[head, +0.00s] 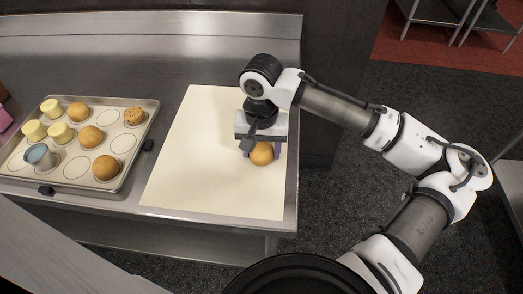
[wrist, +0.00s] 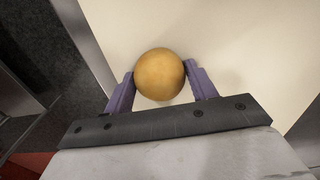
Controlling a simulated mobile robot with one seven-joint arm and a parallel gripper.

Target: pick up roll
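A round golden-brown roll (head: 262,153) sits on the cream sheet at the right end of the steel counter. In the wrist view the roll (wrist: 159,74) lies between the two purple fingers of my gripper (wrist: 161,84). The left finger is at or very near the roll's side, and a narrow gap seems to show at the right finger. In the head view my gripper (head: 262,154) points down over the roll, with a finger on each side. I cannot tell whether the roll is off the sheet.
The cream sheet (head: 200,150) is bare left of my gripper. The steel counter (head: 215,50) has a raised back edge.

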